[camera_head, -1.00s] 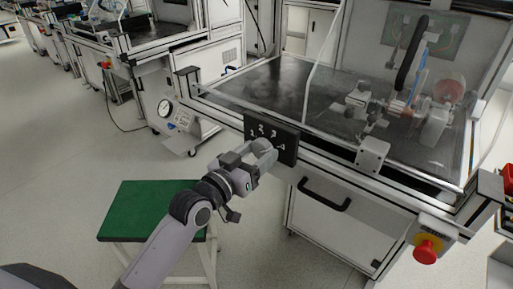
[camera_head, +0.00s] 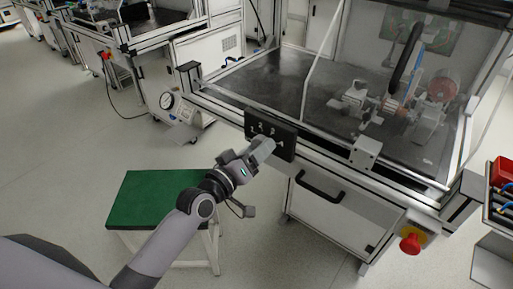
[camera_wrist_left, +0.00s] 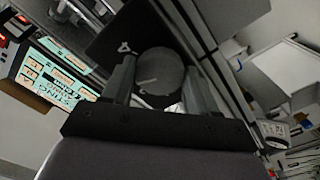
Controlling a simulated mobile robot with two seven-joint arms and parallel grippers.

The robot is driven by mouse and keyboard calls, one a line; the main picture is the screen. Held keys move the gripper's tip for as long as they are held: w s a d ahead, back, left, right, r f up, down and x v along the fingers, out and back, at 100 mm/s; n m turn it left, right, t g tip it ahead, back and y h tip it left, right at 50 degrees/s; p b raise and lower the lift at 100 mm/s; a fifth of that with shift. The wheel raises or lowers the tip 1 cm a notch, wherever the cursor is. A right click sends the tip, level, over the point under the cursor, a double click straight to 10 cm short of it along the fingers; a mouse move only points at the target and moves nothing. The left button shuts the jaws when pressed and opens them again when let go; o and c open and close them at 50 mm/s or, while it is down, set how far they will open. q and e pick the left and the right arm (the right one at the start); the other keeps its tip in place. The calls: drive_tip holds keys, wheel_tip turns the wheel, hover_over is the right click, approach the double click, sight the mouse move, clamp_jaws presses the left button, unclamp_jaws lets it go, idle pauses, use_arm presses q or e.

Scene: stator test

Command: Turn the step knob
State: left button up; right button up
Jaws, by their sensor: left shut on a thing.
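The step knob (camera_wrist_left: 160,72) is a dark grey round knob with a pale pointer line, seen in the left wrist view between the two fingers of my left gripper (camera_wrist_left: 162,88). My left gripper is shut on the knob, one finger on each side. In the head view, the black panel (camera_head: 286,134) with white numerals stands on the front rail of the test bench. My left gripper (camera_head: 263,148) reaches its lower front there and hides the knob. The numeral the pointer faces cannot be told. My right gripper is not in view.
A green-topped stool (camera_head: 150,195) stands under my left arm. A red emergency button (camera_head: 410,243) sits at the bench's lower right. A drawer handle (camera_head: 320,188) is below the panel. A gauge (camera_head: 167,101) is at the left.

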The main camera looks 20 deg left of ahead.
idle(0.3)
use_arm(q)
drive_tip(key=o, duration=1.1)
drive_tip(key=shift+c, duration=0.2)
drive_tip(key=shift+s, duration=0.1)
drive_tip(key=v, duration=0.7)
drive_tip(key=s+a+f+m+g+y+p, duration=0.1)
drive_tip(key=s+f+m+g+y+p, duration=0.1)
drive_tip(key=s+f, duration=0.4)
drive_tip(key=s+a+f+m+g+y+p, duration=0.1)
drive_tip(key=s+f+m+g+y+p, duration=0.1)
drive_tip(key=s+f+m+g+p, duration=0.2)
drive_tip(key=s+f+p, duration=0.1)
drive_tip(key=s+f, duration=0.2)
drive_tip(key=s, duration=0.4)
drive_tip(key=shift+s+a+g, duration=0.15)
drive_tip(key=shift+s+g, duration=0.15)
drive_tip(key=shift+s, duration=0.05)
